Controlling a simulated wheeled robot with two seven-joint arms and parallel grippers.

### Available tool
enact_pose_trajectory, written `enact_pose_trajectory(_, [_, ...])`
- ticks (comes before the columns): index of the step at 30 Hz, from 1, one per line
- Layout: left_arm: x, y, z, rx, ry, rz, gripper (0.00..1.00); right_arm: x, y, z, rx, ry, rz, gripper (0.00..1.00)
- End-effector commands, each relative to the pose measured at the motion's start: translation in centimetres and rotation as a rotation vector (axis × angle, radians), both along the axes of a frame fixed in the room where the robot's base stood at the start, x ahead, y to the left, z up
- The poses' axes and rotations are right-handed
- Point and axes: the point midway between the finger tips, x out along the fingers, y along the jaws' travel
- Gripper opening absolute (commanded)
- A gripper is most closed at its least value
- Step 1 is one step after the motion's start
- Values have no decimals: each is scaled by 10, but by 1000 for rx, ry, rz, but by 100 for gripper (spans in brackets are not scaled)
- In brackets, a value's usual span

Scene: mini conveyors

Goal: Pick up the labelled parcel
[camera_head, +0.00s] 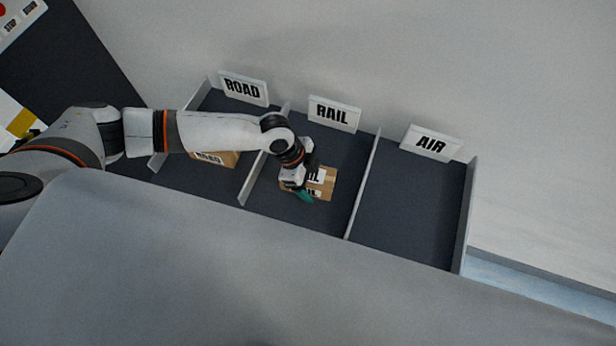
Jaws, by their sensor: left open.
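A cardboard parcel with a white label (326,182) lies in the middle compartment, under the RAIL sign (334,113). The end of the word on its label shows as "IL"; the rest is hidden. My left gripper (306,187) is open at the left part of this parcel and covers some of it. I cannot tell if the fingers touch it. A second cardboard parcel (228,159), labelled ROAD, lies in the left compartment under the ROAD sign (244,88), partly hidden behind my left arm. My right gripper is not in view.
The AIR compartment (411,205) on the right is empty, below the AIR sign (431,143). Thin grey dividers (363,183) separate the compartments. A large grey surface fills the foreground. A panel with STOP and ROAD buttons (17,20) is at the top left.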

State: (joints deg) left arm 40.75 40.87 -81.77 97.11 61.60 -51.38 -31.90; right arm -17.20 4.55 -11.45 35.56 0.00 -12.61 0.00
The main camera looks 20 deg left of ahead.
Motion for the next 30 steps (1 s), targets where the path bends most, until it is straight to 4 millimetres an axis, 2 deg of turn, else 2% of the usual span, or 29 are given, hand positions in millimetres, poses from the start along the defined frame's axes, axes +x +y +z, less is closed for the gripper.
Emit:
enact_pose_trajectory(2, [0, 0, 0, 0, 0, 0, 80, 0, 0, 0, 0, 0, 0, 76])
enact_pose_trajectory(13, [0, 0, 0, 0, 0, 0, 23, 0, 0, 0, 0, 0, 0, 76])
enact_pose_trajectory(19, [1, 0, 1, -1, -1, 0, 23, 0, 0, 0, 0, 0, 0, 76])
enact_pose_trajectory(23, [2, 0, 10, -2, -4, -1, 23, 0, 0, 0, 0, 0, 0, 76])
enact_pose_trajectory(30, [2, 0, 55, -3, -6, -2, 23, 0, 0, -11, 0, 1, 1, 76])
